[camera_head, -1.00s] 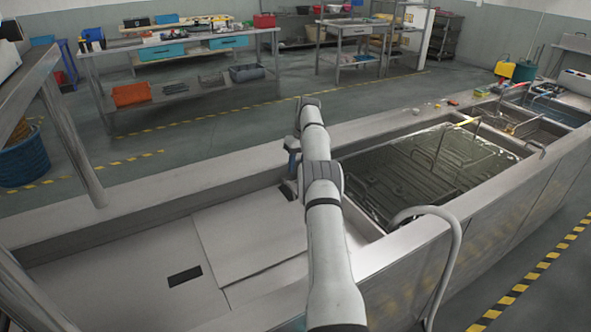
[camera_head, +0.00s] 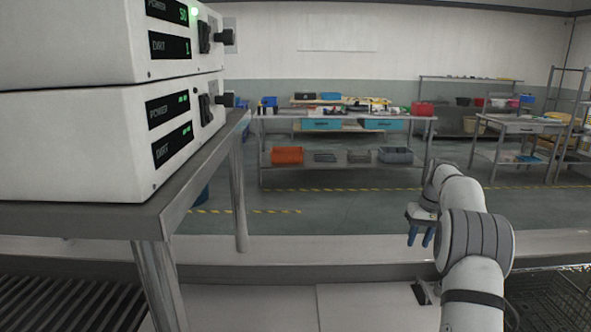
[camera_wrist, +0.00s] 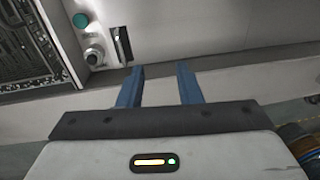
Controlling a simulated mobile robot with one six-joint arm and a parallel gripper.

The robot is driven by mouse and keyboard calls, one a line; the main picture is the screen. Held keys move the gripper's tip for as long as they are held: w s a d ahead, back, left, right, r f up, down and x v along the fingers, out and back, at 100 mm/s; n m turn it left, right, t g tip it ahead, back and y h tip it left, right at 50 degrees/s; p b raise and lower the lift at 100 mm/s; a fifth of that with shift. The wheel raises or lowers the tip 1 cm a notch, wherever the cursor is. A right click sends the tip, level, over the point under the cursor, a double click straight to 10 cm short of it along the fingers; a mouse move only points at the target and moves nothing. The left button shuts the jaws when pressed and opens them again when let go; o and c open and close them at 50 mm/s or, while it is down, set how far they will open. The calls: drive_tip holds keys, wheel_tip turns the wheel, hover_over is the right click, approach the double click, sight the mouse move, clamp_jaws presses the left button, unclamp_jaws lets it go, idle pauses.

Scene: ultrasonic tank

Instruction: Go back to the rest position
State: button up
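My gripper (camera_head: 419,237) is at the right in the head view, at the end of my white arm, with its blue fingers pointing down above the metal tank's edge. In the wrist view my gripper (camera_wrist: 160,78) shows two blue fingers with a clear gap between them and nothing held. A metal surface with a green round button (camera_wrist: 80,20), a knob (camera_wrist: 94,56) and a dark slot lies beyond the fingertips. The tank's rim (camera_head: 330,245) runs across the head view below the gripper.
Two stacked white control boxes (camera_head: 75,145) stand on a metal table (camera_head: 165,200) close at the left. A workbench (camera_head: 345,120) with bins stands at the back. A wire basket (camera_head: 555,300) shows at the lower right. The floor beyond the tank is clear.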

drive_tip(key=s+a+r+t+h, duration=0.1)
drive_tip(key=s+a+r, duration=0.5)
drive_tip(key=s, duration=0.4)
drive_tip(key=s+a+r, duration=0.3)
drive_tip(key=s+a, duration=0.6)
drive_tip(key=s+a+f, duration=0.2)
drive_tip(key=s, duration=0.5)
drive_tip(key=s+a+f, duration=0.2)
drive_tip(key=s, duration=0.5)
drive_tip(key=s+a+f+t, duration=0.1)
drive_tip(key=s+a+f, duration=0.1)
drive_tip(key=s, duration=0.5)
drive_tip(key=shift+s+f, duration=0.3)
drive_tip(key=shift+s, duration=0.1)
